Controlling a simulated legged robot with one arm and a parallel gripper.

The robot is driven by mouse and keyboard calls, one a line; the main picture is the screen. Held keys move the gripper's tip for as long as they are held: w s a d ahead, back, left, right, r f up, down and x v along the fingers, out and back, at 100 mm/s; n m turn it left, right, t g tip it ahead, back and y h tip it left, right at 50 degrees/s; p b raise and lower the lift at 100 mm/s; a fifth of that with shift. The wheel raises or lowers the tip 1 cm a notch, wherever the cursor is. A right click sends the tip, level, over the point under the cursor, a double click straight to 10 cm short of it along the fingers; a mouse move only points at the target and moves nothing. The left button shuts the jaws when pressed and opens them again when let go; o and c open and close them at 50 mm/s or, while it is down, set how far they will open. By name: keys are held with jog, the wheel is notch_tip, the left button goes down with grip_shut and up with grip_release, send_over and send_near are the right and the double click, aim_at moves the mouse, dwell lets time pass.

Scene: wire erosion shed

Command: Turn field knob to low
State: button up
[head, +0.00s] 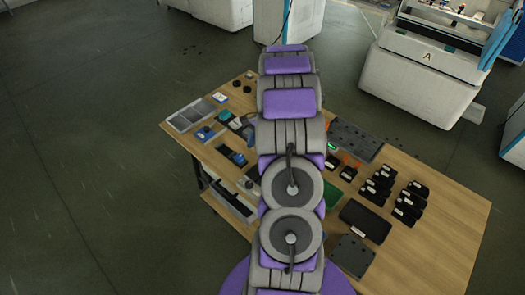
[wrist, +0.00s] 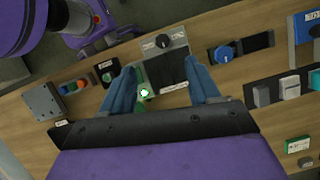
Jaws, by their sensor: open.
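In the wrist view, a black round knob (wrist: 163,41) sits on a pale plate with small labels on each side, too small to read. A dark screen panel (wrist: 168,70) adjoins it. I cannot tell for certain that this is the field knob. My gripper (wrist: 162,68) is open with two blue fingers; the panel shows between them and the knob lies just beyond the fingertips. Nothing is held. A green piece with a bright white spot (wrist: 143,84) is beside the left finger. In the head view my arm hides this part of the table.
A blue knob (wrist: 222,52) on a dark unit is right of the fingers. A small dark box with a knob (wrist: 106,72) is left. The wooden table (head: 440,230) carries several black blocks (head: 380,184) and a black case (head: 365,220). Its right front is clear.

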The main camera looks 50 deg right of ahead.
jog(key=a+r+n+g, duration=0.1)
jog(key=a+r+n, duration=0.2)
jog(key=a+r, duration=0.2)
jog(key=a+r+n+g, duration=0.1)
jog(key=a+r+n, duration=0.2)
jog(key=a, duration=0.9)
jog(key=shift+w+r+n+h, duration=0.35)
jog(key=shift+r+n+h, duration=0.05)
jog(key=shift+r, duration=0.8)
